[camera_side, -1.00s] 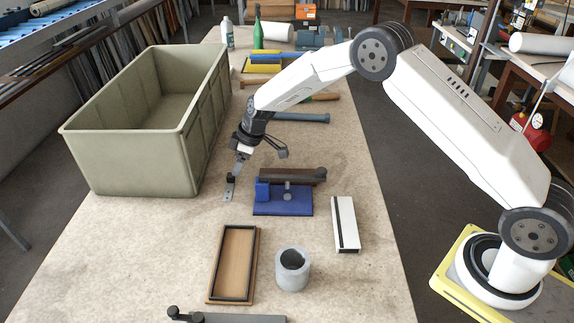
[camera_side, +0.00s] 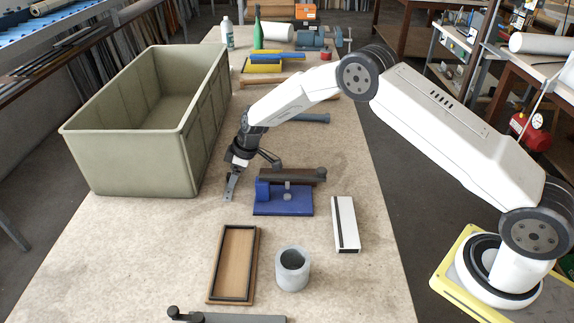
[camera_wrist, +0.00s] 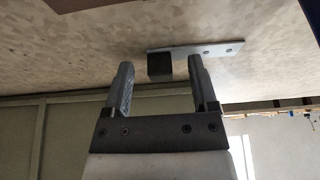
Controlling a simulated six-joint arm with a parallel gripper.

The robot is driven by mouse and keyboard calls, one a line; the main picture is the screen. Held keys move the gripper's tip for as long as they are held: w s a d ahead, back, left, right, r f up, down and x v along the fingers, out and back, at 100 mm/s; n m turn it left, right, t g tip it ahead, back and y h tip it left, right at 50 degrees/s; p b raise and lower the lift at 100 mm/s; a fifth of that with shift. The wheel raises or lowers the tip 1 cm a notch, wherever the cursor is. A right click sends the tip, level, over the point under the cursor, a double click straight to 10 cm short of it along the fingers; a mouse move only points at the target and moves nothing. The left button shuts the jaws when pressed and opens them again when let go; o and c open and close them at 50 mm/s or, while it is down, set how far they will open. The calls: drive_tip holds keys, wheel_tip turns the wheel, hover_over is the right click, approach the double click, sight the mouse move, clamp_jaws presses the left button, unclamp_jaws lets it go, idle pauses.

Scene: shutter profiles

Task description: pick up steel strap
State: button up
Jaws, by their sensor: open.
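The steel strap (camera_wrist: 210,47) is a flat grey strip with holes and a dark block at one end. In the wrist view it lies on the bench beyond my gripper (camera_wrist: 160,70), whose two fingers are apart. The dark block appears between the fingertips, and the strip runs off to the right. I cannot tell whether the fingers touch it. In the side view my gripper (camera_side: 231,178) points down close above the strap's lower end (camera_side: 228,196), between the green crate and the blue fixture. The gripper hides part of the strap there.
The large green crate (camera_side: 188,150) stands left of my gripper. The blue fixture (camera_side: 290,206) with a dark bar is close on its right. A wooden tray (camera_side: 213,265), grey cup (camera_side: 292,282) and white profile (camera_side: 346,225) stand nearer. The bench left of the tray is clear.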

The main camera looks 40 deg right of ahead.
sight(229, 174)
clamp_jaws()
drive_tip(key=shift+r, duration=0.15)
drive_tip(key=shift+r, duration=0.4)
wheel_tip(229, 174, up, 2)
drive_tip(key=s+d+r, duration=0.1)
drive_tip(key=s+r, duration=0.9)
drive_tip(key=s, duration=0.4)
drive_tip(key=shift+d, duration=0.35)
